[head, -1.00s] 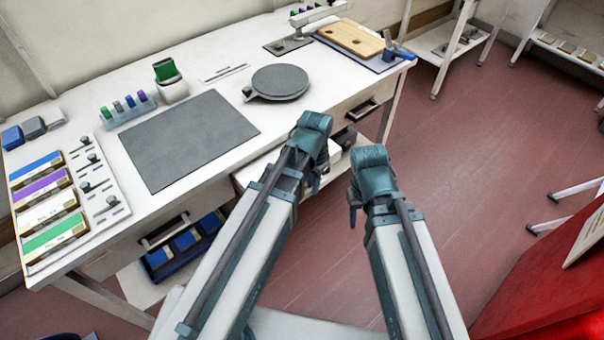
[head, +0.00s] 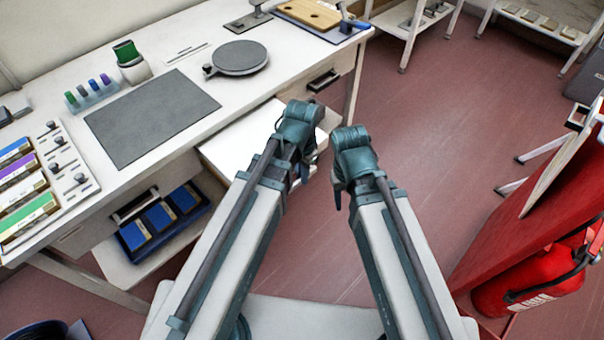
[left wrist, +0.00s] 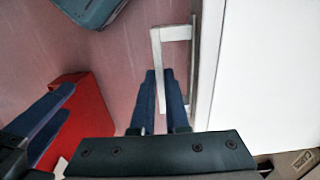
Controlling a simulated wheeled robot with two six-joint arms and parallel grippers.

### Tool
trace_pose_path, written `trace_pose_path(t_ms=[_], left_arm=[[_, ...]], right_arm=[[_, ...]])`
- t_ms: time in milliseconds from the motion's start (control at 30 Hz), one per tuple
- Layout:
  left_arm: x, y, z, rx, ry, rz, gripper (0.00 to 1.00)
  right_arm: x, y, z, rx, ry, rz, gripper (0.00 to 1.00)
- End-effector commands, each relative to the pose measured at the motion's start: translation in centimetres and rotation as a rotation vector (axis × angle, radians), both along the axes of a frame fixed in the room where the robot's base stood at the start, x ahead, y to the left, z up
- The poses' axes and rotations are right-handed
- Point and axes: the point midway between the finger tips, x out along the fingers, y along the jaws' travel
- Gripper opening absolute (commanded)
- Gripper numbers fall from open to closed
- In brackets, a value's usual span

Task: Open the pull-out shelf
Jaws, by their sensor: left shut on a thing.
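The pull-out shelf (head: 235,140) is a white panel under the workbench top, and it juts out partway from the bench front. In the left wrist view its white top (left wrist: 262,70) fills the right side. Its pale bar handle (left wrist: 172,33) stands off the front edge. My left gripper (left wrist: 162,78) is shut on the handle bar, one blue finger on each side. In the head view my left gripper (head: 303,172) is at the shelf's front, and its wrist hides the handle. My right gripper (head: 337,198) hangs beside it, apart from the shelf; its jaw gap is unclear.
The workbench top (head: 190,65) carries a grey mat (head: 150,115), a round plate (head: 240,58) and colour-labelled boxes at left. A lower drawer or rack with blue bins (head: 160,218) is left of the shelf. A red cabinet (head: 500,240) and extinguisher (head: 530,280) stand right. Floor between is clear.

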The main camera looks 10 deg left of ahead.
Motion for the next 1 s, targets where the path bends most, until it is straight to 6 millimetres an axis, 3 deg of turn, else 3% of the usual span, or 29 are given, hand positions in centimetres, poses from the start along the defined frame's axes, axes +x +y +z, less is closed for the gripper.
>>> trace_pose_path(t_ms=[33, 67, 133, 633, 1000], left_arm=[[0.0, 0.0, 0.0, 0.001, 0.001, 0.000, 0.00], [0.0, 0.0, 0.0, 0.001, 0.001, 0.000, 0.14], [0.0, 0.0, 0.0, 0.001, 0.001, 0.000, 0.25], [0.0, 0.0, 0.8, 0.000, 0.000, 0.000, 0.25], [0.0, 0.0, 5.5, 0.000, 0.000, 0.000, 0.25]], right_arm=[[0.0, 0.0, 0.0, 0.000, 0.000, 0.000, 0.50], [0.0, 0.0, 0.0, 0.000, 0.000, 0.000, 0.50], [0.0, 0.0, 0.0, 0.000, 0.000, 0.000, 0.50], [0.0, 0.0, 0.8, 0.000, 0.000, 0.000, 0.50], [0.0, 0.0, 5.5, 0.000, 0.000, -0.001, 0.50]])
